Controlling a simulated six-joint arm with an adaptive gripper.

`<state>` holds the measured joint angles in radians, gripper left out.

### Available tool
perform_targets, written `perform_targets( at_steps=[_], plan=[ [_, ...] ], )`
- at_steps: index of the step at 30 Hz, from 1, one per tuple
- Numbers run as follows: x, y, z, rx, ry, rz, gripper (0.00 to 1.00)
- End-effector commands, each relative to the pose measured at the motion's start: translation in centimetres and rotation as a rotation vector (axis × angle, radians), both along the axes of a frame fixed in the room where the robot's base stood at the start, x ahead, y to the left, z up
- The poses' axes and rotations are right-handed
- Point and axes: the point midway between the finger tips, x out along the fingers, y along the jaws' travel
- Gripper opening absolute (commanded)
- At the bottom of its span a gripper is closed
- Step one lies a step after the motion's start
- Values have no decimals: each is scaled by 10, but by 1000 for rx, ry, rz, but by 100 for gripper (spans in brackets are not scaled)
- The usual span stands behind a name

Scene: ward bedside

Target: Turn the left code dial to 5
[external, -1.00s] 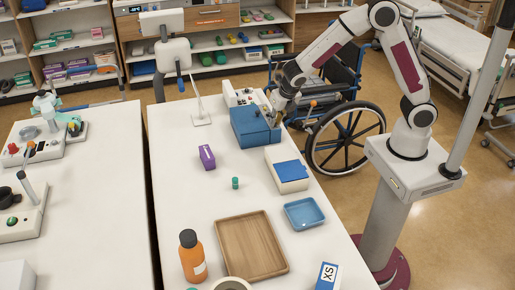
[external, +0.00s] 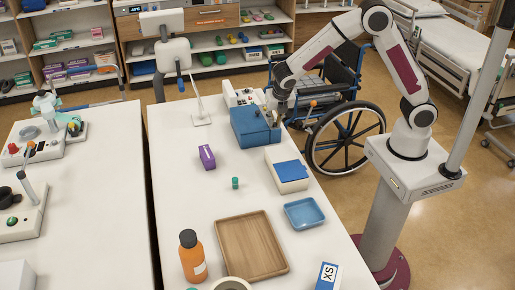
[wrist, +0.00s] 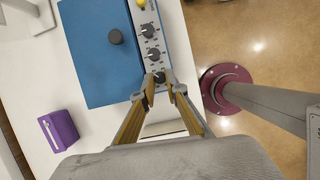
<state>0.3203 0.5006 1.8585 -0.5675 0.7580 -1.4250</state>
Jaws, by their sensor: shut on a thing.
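A blue box (external: 250,128) stands near the far right edge of the table. In the wrist view, its grey side panel (wrist: 139,42) carries a row of three black dials with white markings around them. My gripper (wrist: 160,88) is at the lowest dial (wrist: 160,76) in that view, shut on it with one finger on each side. The upper two dials, one at the top (wrist: 146,30) and one in the middle (wrist: 152,54), are free. The dial numbers are too small to read. In the external view, my gripper (external: 277,117) is at the box's right side, and the dials are hard to make out.
A purple box (external: 207,156), a small green container (external: 235,183) and a white box with a blue top (external: 289,172) stand nearby. A blue tray (external: 304,213) and wooden tray (external: 249,245) lie nearer the camera.

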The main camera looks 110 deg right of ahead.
Motion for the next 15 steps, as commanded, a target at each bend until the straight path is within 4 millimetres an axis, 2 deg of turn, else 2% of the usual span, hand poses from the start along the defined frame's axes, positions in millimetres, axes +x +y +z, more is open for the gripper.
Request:
perform_targets(
  at_steps=[2,3,15],
  plan=[
    [0,1,0,1,0,1,0],
    [0,1,0,1,0,1,21],
    [0,0,0,1,-2,9,21]
  ],
)
